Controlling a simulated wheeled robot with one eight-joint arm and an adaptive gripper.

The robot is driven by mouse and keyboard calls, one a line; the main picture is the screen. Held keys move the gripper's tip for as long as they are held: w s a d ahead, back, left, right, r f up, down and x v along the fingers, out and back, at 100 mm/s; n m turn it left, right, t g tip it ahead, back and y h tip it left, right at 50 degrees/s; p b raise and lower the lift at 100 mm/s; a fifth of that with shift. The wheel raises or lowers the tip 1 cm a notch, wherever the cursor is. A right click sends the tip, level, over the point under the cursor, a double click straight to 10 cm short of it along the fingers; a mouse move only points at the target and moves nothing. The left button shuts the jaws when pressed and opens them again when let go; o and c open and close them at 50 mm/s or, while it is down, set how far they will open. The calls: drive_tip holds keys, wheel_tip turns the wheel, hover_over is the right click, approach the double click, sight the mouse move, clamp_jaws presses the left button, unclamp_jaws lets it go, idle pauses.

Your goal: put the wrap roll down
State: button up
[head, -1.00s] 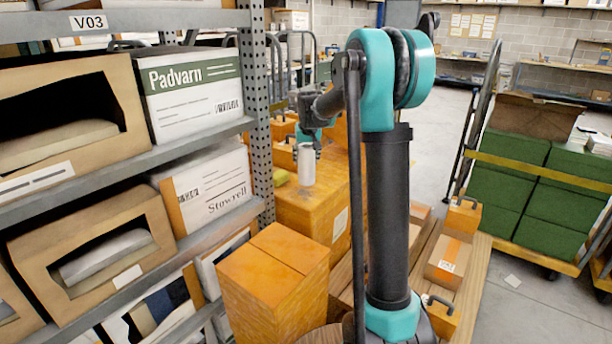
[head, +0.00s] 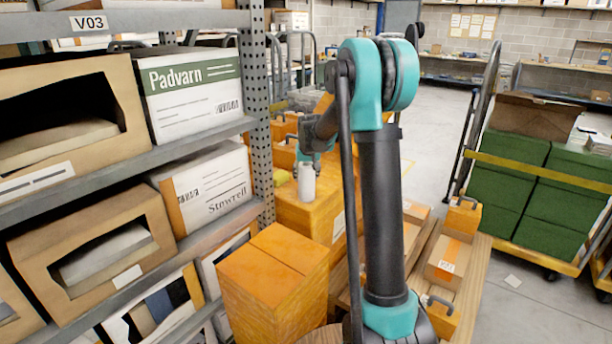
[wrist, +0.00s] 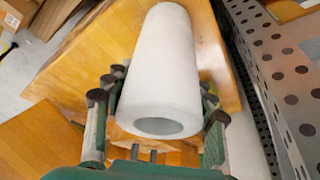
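The wrap roll (head: 306,185) is a white hollow cylinder standing upright under my gripper (head: 308,160). It is over the top of a wooden-yellow box (head: 320,217) beside the rack; I cannot tell whether its lower end touches the box. In the wrist view the roll (wrist: 165,60) runs away from the camera, with its open near end facing me. My gripper's green and grey fingers (wrist: 160,95) sit on both sides of the roll and look closed on it. The finger pads are partly hidden by the roll.
A metal rack (head: 258,110) with cartons stands close on the left of the roll; its perforated post also shows in the wrist view (wrist: 285,75). A taller-looking orange box (head: 273,275) is in front. A cart with green crates (head: 545,180) is at right, with clear floor (head: 435,130) behind.

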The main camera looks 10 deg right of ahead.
sight(308, 168)
drive_tip(key=o, duration=0.4)
drive_tip(key=v, duration=1.2)
drive_tip(key=shift+r, duration=0.15)
drive_tip(key=s+d+f, duration=0.1)
drive_tip(key=s+f, duration=0.5)
drive_tip(key=s, duration=0.6)
drive_tip(key=s+d+f, duration=0.1)
drive_tip(key=s+f, duration=0.5)
drive_tip(key=s, duration=0.6)
drive_tip(key=s+d+f, duration=0.2)
drive_tip(key=s+f, duration=0.4)
drive_tip(key=s, duration=0.7)
drive_tip(key=shift+f, duration=0.2)
